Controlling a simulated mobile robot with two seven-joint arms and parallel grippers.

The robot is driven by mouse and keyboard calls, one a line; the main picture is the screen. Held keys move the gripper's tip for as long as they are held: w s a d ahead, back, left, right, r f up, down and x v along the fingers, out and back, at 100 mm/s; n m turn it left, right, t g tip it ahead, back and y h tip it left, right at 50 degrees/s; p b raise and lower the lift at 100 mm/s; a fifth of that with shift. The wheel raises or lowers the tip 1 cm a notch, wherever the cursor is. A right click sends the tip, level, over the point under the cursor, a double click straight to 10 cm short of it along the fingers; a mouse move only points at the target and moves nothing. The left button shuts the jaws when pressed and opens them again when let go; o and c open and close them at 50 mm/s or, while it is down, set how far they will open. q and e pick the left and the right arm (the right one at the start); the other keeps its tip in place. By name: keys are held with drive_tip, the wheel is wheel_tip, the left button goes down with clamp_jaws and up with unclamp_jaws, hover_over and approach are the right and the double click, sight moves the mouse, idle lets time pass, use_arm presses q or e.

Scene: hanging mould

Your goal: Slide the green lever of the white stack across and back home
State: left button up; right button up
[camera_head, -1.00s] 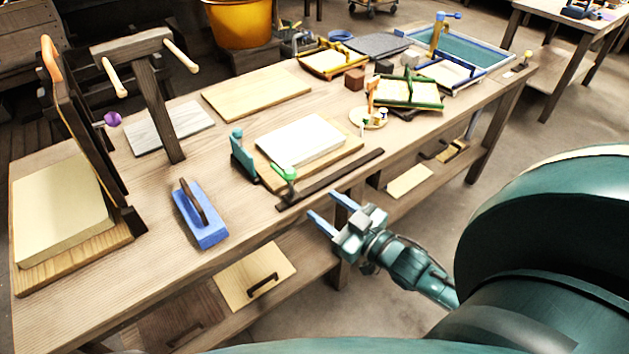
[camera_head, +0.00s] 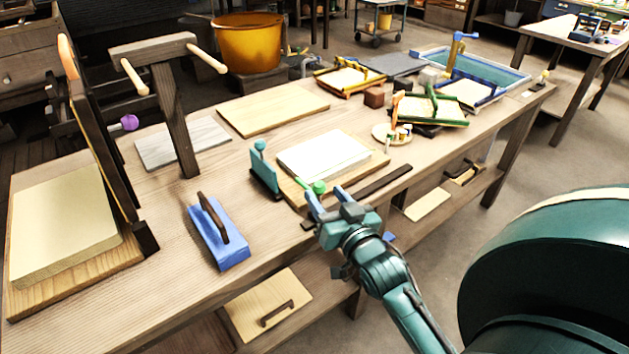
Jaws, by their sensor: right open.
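The white stack (camera_head: 325,154) lies on a wooden board in the middle of the bench. The green lever (camera_head: 319,187) has a round green knob and stands at the stack's near left side, by a dark rail (camera_head: 383,182) along the front edge. My right gripper (camera_head: 326,196) is open, its blue fingers at the green knob. I cannot tell whether they touch it, and the gripper hides the lever's lower part and part of the rail. My left gripper is not in view.
A teal upright plate (camera_head: 264,170) stands just left of the stack. A blue float with a dark handle (camera_head: 217,234) lies further left. A wooden T-shaped post (camera_head: 173,110) and a large hinged frame (camera_head: 100,150) stand at the left.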

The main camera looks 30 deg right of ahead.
drive_tip(key=w, duration=0.5)
drive_tip(key=shift+w+d, duration=0.3)
drive_tip(key=shift+w, duration=0.05)
drive_tip(key=shift+c, duration=0.3)
clamp_jaws()
